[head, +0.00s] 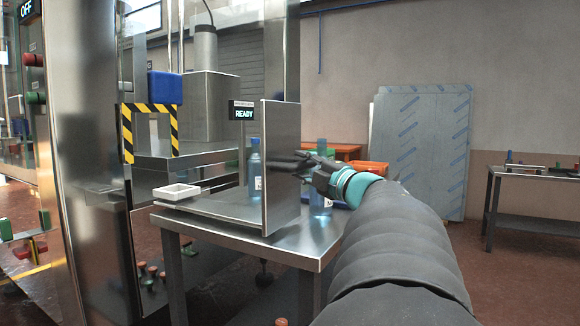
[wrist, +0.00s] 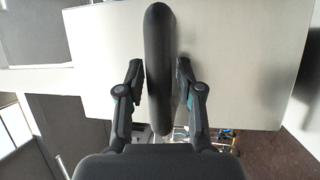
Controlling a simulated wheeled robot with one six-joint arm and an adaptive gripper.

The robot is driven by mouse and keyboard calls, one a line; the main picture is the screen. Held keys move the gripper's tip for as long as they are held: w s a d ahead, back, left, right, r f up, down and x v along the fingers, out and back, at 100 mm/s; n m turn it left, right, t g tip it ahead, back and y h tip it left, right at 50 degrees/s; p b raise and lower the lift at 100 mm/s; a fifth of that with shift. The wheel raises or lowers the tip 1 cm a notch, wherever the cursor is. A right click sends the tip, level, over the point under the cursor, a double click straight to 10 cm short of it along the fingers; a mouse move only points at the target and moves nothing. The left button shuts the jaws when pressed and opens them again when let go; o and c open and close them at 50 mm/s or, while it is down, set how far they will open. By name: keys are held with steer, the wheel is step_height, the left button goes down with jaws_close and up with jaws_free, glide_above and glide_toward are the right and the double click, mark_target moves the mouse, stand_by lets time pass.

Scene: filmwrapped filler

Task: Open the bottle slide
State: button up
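The bottle slide appears to be the upright metal panel (head: 282,170) at the edge of the steel table in the head view. It fills the upper wrist view as a pale plate (wrist: 235,60). A long black handle (wrist: 158,70) stands out from it. My gripper (head: 306,163) is at the right side of the panel. In the wrist view my gripper (wrist: 160,82) is open, with one finger on each side of the handle and narrow gaps. A blue bottle (head: 255,172) stands left of the panel; another (head: 320,200) shows partly behind my gripper.
The steel table (head: 300,250) carries a small white tray (head: 177,192) at left. A display reading READY (head: 243,112) and a striped yellow-black frame (head: 127,135) stand behind. Orange bins (head: 370,170) are farther back. Open floor lies to the right.

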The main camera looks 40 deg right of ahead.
stand_by(0.3)
steer(key=s, duration=0.4)
steer(key=s+f, duration=0.1)
steer(key=s, duration=0.3)
steer(key=s+f, duration=0.1)
steer(key=s, duration=0.3)
steer(key=shift+d, duration=0.1)
steer(key=shift+w, duration=0.1)
